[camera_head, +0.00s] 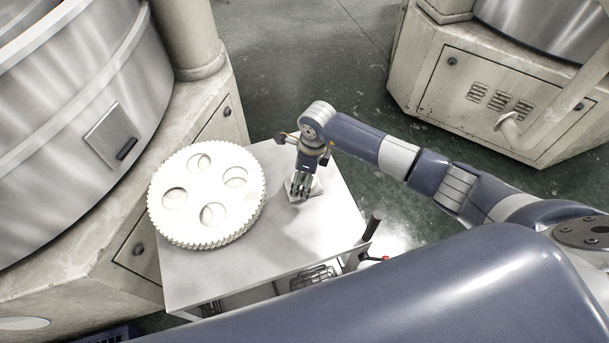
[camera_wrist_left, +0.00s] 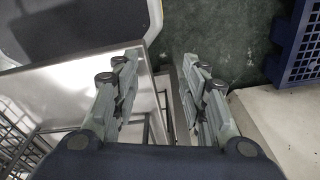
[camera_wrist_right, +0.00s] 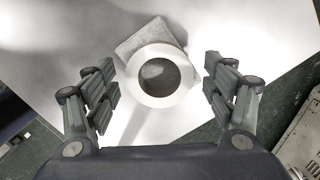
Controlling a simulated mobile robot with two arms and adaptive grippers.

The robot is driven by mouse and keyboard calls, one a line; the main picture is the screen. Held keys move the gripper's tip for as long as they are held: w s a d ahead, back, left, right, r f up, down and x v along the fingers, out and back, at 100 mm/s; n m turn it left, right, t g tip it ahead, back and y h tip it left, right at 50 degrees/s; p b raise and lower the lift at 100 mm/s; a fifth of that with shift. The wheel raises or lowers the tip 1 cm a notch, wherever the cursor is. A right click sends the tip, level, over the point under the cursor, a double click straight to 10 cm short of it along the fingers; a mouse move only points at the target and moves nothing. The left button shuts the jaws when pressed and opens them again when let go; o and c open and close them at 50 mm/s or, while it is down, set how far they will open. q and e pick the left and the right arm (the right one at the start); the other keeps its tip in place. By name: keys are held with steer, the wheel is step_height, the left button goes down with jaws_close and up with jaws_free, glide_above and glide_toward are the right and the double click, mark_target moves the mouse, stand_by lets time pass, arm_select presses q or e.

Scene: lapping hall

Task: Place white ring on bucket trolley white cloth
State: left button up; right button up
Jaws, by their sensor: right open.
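The white ring (camera_wrist_right: 188,80) shows in the right wrist view, lying over a small square grey-white cloth (camera_wrist_right: 142,39) on the trolley top. One corner side of the cloth sticks out past the ring at the upper left. My left gripper (camera_wrist_left: 160,90) is open and empty, over the trolley's edge and the floor.
The pale trolley top (camera_head: 205,278) also holds a large white toothed disc (camera_head: 208,208) with several round holes, left of my right gripper. Big machines stand at the left (camera_head: 75,120) and upper right (camera_head: 480,95). A blue crate (camera_wrist_left: 300,50) shows in the left wrist view.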

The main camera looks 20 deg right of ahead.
step_height(320, 180, up, 12)
steer(key=d+p, duration=0.1)
steer(key=p, duration=0.6)
steer(key=shift+s+d, duration=0.15)
steer(key=shift+s, duration=0.2)
steer(key=shift+f, duration=0.1)
